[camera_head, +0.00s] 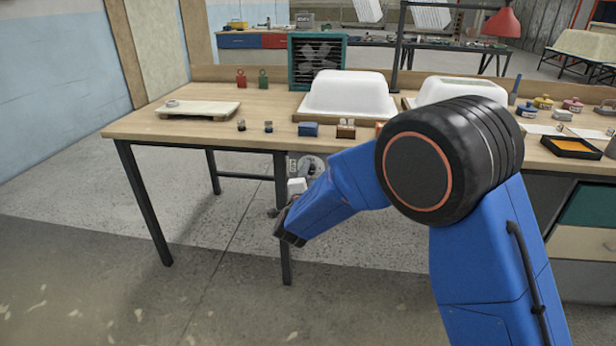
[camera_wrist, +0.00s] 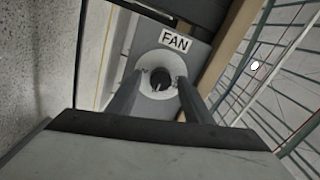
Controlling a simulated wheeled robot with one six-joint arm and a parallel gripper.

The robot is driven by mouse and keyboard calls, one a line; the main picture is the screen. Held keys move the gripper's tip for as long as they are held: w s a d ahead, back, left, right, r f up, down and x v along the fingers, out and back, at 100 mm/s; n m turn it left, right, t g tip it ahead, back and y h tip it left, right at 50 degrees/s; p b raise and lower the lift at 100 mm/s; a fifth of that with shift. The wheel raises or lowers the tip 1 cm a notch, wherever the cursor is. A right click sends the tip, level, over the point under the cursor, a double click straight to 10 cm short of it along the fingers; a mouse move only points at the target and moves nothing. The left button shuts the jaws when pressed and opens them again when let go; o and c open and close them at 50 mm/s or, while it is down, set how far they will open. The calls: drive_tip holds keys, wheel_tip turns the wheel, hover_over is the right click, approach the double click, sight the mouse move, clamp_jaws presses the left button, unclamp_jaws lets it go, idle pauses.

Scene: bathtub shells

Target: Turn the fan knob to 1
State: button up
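In the wrist view, the fan knob (camera_wrist: 160,78) is small, round and dark, at the centre of a white round dial. A "FAN" label (camera_wrist: 174,40) sits above it on a grey panel. My gripper (camera_wrist: 162,80) is open, with one finger on each side of the knob. I cannot tell whether either finger touches it. Dial numbers and the knob's setting are not readable. In the head view, the dial (camera_head: 312,166) shows small under the table's front edge, partly hidden by my arm. The teal box fan (camera_head: 317,62) stands at the back of the table.
The wooden table (camera_head: 160,128) carries two white tub shells (camera_head: 347,94), a pale board and several small blocks along its front edge. A table leg (camera_head: 283,262) stands below the dial. The floor in front and to the left is clear.

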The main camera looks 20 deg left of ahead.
drive_tip(key=shift+s, duration=0.1)
drive_tip(key=v, duration=1.7)
drive_tip(key=shift+d, duration=0.15)
